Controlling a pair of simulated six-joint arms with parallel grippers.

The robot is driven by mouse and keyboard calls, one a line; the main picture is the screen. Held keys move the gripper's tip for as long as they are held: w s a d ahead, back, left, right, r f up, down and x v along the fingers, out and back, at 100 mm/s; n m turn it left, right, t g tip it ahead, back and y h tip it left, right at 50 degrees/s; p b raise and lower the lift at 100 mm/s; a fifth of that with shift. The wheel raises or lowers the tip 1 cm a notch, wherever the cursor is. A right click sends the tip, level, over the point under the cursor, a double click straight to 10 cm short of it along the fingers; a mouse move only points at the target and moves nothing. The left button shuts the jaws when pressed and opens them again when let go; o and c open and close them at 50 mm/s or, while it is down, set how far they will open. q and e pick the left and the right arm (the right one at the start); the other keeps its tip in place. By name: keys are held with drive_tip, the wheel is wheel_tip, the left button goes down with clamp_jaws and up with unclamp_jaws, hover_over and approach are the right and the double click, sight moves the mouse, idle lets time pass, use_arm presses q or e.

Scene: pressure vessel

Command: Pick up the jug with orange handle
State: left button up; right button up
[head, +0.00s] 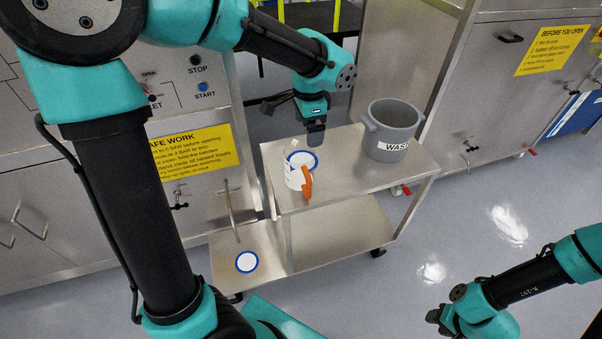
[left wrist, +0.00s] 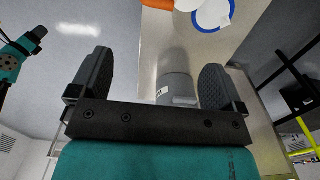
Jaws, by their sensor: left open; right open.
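The white jug (head: 293,179) stands on the cart's top shelf, its orange handle (head: 308,184) on its near right side. My left gripper (head: 296,118) is open and empty, above and behind the jug at the cart's far edge, apart from it. In the left wrist view the jug (left wrist: 187,4) is cut off at the top edge, with part of its orange handle (left wrist: 157,3) beside it. The open left fingers (left wrist: 157,88) show there with nothing held. My right gripper (head: 437,320) is at the lower right, over the floor, far from the jug.
A blue-ringed white disc (head: 303,158) lies right behind the jug. A grey waste bucket (head: 392,130) stands on the cart's right part. Another blue-ringed disc (head: 247,262) lies on the lower left shelf (head: 265,275). Steel cabinets with yellow signs (head: 198,152) flank the cart.

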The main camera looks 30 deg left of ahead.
use_arm(q)
hover_over(307, 172)
drive_tip(key=f, duration=1)
drive_tip(key=shift+w+a+f, duration=0.1)
drive_tip(key=shift+w+f, duration=0.1)
drive_tip(key=shift+f, duration=0.1)
drive_tip(key=shift+f, duration=0.1)
drive_tip(key=f, duration=0.4)
drive_tip(key=shift+s, duration=0.3)
drive_tip(key=shift+f, duration=0.5)
drive_tip(key=shift+c, duration=0.4)
drive_tip(key=c, duration=1.2)
